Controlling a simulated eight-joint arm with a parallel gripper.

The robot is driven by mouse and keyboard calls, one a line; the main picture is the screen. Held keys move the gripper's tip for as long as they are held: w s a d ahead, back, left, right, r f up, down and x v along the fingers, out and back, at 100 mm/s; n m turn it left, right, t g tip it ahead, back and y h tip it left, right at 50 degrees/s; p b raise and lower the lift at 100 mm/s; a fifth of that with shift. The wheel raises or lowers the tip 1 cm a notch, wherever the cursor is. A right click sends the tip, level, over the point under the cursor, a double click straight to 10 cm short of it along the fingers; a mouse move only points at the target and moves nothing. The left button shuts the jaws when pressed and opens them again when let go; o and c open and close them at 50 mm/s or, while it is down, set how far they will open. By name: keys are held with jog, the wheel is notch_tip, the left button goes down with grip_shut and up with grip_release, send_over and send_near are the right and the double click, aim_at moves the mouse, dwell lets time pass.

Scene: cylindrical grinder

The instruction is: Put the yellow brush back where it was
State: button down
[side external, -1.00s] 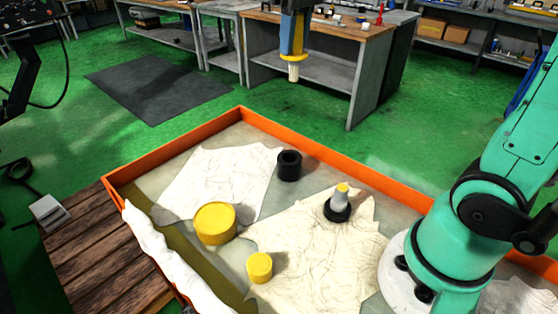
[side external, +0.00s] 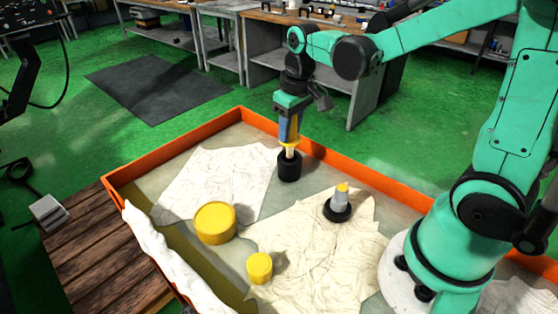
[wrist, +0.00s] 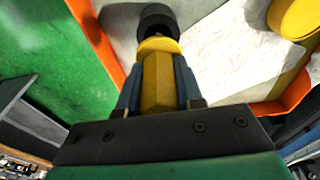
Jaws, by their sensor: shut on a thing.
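The yellow brush (side external: 291,147) is upright with its pale bristle end pointing down. My gripper (side external: 288,128) is shut on its handle. In the side view the bristle end is at the mouth of the black cup (side external: 289,168), which stands in the orange-rimmed tray; I cannot tell how far in it is. In the wrist view the yellow brush (wrist: 159,80) lies between my two fingers (wrist: 158,92), and the black cup (wrist: 158,20) shows just beyond its collar.
The tray (side external: 170,149) also holds a large yellow lid (side external: 215,223), a small yellow cap (side external: 260,267), and a grey, yellow-tipped piece on a black base (side external: 340,201). White cloths (side external: 315,250) lie under and around them. Workbenches stand behind.

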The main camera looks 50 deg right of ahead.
aim_at(291, 138)
jog(key=shift+f, duration=1.6)
jog(key=shift+f, duration=0.15)
jog(key=shift+f, duration=0.4)
jog(key=c, duration=0.6)
grip_release()
jog(key=shift+o, duration=0.2)
jog(key=shift+r, duration=0.1)
notch_tip(291, 138, up, 12)
jog(key=s+r, duration=0.1)
jog(key=s, duration=0.1)
jog(key=s+a+f+t, duration=0.3)
jog(key=a+f+t, duration=0.1)
jog(key=a+t, duration=0.1)
jog(key=shift+s+f+t, duration=0.35)
jog(key=shift+t, duration=0.05)
